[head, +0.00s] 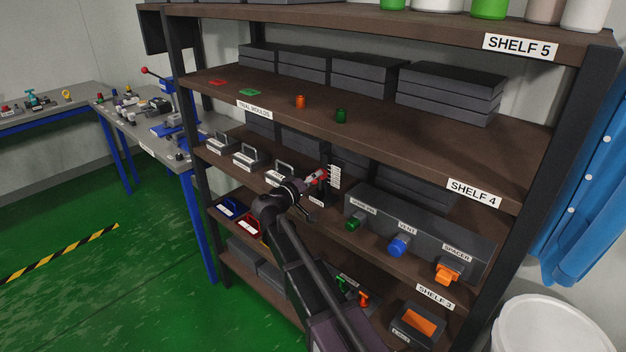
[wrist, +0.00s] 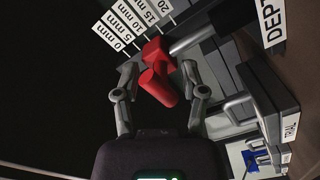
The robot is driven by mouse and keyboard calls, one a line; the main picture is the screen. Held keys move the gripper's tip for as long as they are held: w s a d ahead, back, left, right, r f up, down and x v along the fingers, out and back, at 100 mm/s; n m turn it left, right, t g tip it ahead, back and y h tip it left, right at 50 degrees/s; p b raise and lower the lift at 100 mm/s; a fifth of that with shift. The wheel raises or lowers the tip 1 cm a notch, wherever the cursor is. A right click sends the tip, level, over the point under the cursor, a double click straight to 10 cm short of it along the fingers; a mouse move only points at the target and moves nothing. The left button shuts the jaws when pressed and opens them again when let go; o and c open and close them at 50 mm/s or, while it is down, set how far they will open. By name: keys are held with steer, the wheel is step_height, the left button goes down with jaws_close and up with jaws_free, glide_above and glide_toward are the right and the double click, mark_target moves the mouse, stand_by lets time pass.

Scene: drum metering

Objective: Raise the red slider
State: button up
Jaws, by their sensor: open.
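The red slider (wrist: 157,88) has a block and a round handle that points toward my gripper. It sits at a depth gauge with a scale of white labels (wrist: 130,25), from 0 mm to 20 mm in the wrist view. In the head view the slider (head: 318,176) is beside the label column (head: 335,177) on the middle shelf. My gripper (wrist: 160,73) is open, with one finger on each side of the handle and visible gaps between. In the head view my gripper (head: 306,192) is right at the slider, partly hiding it. Which mark the slider stands at is unclear.
Grey boxes with handles (head: 248,157) stand left of the gauge. A grey housing (head: 420,232) with green, blue and orange controls stands to the right. The shelf board labelled SHELF 4 (head: 400,135) is above. A DEPTH sign (wrist: 273,25) is close by in the wrist view.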

jaws_close()
steer(key=shift+r+p, duration=1.75)
steer(key=shift+w, duration=0.1)
jaws_free()
steer(key=v, duration=1.2)
